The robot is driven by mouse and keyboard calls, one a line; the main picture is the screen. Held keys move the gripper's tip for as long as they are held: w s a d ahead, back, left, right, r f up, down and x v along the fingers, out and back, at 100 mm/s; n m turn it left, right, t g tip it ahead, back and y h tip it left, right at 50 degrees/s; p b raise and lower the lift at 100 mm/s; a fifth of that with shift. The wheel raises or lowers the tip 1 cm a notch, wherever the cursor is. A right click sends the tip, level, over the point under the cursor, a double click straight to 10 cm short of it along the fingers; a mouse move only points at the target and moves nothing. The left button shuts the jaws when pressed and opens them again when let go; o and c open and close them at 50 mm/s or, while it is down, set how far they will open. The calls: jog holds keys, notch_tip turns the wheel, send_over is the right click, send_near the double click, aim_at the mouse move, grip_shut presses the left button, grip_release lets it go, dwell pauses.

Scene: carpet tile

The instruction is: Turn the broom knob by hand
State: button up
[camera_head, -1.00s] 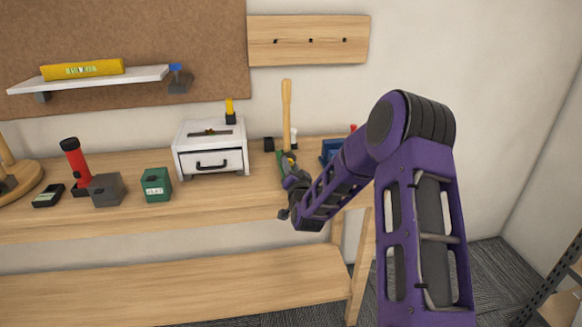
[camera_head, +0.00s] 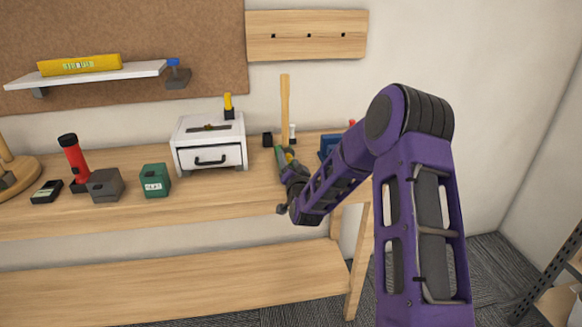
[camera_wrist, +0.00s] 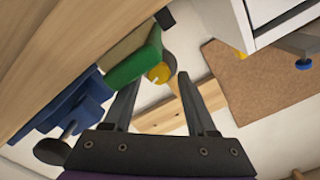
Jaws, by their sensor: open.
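A small yellow knob (camera_wrist: 158,74) with a pale mark sits at the end of a green body (camera_wrist: 135,66) in the wrist view. In the head view the green body (camera_head: 280,158) stands at the back of the workbench, and the wooden broom handle (camera_head: 285,108) rises upright there. The yellow knob also shows small in the head view (camera_head: 290,153), just beyond my gripper. My gripper (camera_wrist: 158,84) is open, with one finger on each side of the knob in the wrist view. I cannot tell whether either finger touches it. In the head view its fingers are too small to make out.
A blue object (camera_head: 329,147) stands close at the right, partly behind my arm. A white drawer box (camera_head: 209,143) stands left, with a green box (camera_head: 155,180), a grey box (camera_head: 105,185) and a red flashlight (camera_head: 73,158) beyond. The bench front (camera_head: 220,205) is clear.

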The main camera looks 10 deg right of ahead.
jog(key=shift+d+f, duration=0.1)
jog(key=shift+f, duration=0.05)
jog(key=n, duration=0.8)
jog(key=s, duration=1.7)
jog(key=shift+s, duration=0.2)
jog(key=shift+w, duration=0.1)
